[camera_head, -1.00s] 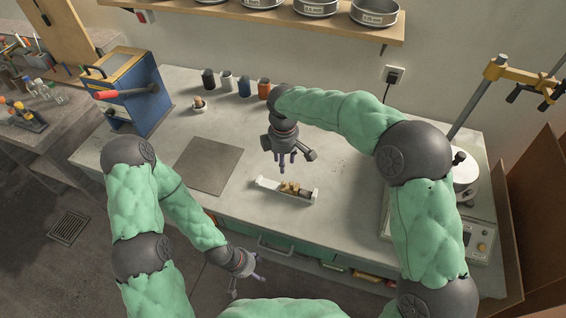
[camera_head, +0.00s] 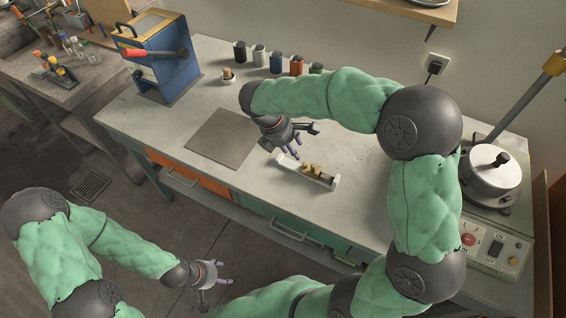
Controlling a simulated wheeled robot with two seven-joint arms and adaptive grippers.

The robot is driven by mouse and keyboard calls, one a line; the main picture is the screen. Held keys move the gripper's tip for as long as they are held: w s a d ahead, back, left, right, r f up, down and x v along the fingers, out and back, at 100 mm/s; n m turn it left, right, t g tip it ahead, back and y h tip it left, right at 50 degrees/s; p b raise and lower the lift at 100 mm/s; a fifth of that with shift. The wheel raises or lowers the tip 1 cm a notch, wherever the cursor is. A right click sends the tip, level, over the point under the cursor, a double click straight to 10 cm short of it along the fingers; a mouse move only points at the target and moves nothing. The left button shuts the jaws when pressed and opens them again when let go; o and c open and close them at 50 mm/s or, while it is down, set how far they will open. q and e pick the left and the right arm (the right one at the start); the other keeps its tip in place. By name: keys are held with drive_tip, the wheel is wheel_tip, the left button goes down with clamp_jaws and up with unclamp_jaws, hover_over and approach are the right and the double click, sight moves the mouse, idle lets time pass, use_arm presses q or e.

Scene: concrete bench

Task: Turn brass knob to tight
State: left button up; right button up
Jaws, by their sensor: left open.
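The brass knob (camera_head: 308,167) is a small brass-coloured piece in a small whitish holder (camera_head: 324,182) near the front edge of the bench. Its exact shape and setting are too small to tell. My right gripper (camera_head: 291,151) hangs just above and left of the holder's left end, apart from the brass, pointing down. Its fingers are small here, and I cannot tell whether they are open. My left gripper (camera_head: 224,284) is open and empty, in front of the bench and away from the holder.
A flat grey plate (camera_head: 222,138) lies left of the holder. A blue device (camera_head: 165,58) with a red-tipped lever stands back left. A lidded pot (camera_head: 492,172) and control panel (camera_head: 486,243) are at right.

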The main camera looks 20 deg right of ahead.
sight(304, 164)
drive_tip(key=b+x, duration=0.4)
drive_tip(key=x, duration=0.6)
drive_tip(key=shift+d+f, duration=0.2)
drive_tip(key=shift+f, duration=0.1)
clamp_jaws()
